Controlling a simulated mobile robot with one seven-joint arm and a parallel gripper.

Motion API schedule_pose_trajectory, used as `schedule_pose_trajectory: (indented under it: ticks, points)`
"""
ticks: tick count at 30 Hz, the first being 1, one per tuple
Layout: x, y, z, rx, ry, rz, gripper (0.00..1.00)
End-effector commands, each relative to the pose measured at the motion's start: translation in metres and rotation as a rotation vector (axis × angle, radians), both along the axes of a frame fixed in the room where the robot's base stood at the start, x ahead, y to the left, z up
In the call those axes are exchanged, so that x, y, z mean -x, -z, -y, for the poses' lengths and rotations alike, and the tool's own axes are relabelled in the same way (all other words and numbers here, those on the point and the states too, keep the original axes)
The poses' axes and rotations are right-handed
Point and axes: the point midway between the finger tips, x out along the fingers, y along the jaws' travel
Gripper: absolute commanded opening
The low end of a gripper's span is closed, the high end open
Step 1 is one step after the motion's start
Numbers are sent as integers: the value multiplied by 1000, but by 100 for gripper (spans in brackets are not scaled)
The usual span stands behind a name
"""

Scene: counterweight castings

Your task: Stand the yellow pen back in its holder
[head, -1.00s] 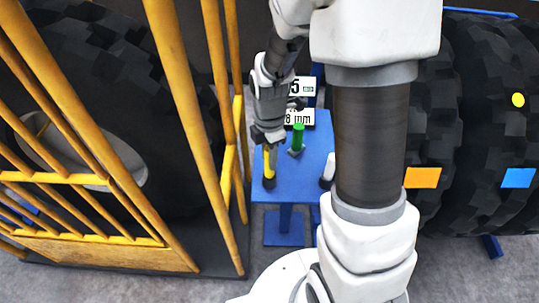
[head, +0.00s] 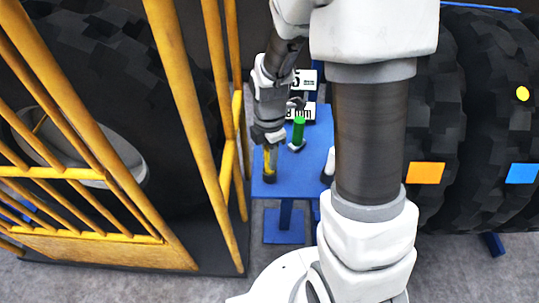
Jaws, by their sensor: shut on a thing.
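My gripper (head: 269,140) points down over the left part of the blue table and is shut on the upper end of the yellow pen (head: 270,158). The pen looks close to upright below the fingers. Its lower end meets a dark holder (head: 269,179) on the table; I cannot tell how deep it sits in it. A green pen (head: 299,129) stands in another small holder (head: 296,147), behind and to the right.
The blue table (head: 291,178) is narrow. White signs (head: 305,80) stand at its back. A white and dark object (head: 328,168) sits at its right edge, partly hidden by my arm. Yellow bars (head: 190,110) rise close on the left; large black tyres (head: 485,120) stand right.

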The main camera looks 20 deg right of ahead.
Motion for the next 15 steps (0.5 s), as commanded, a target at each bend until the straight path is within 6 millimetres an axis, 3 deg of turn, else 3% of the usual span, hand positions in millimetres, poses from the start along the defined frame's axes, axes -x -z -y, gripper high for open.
schedule_pose_trajectory:
  ticks: [2,3,9,15]
  points:
    - [0,3,0,0,0,0,0]
    - [0,3,0,0,0,0,32]
    - [0,2,0,0,0,0,65]
    - [0,2,0,0,0,0,65]
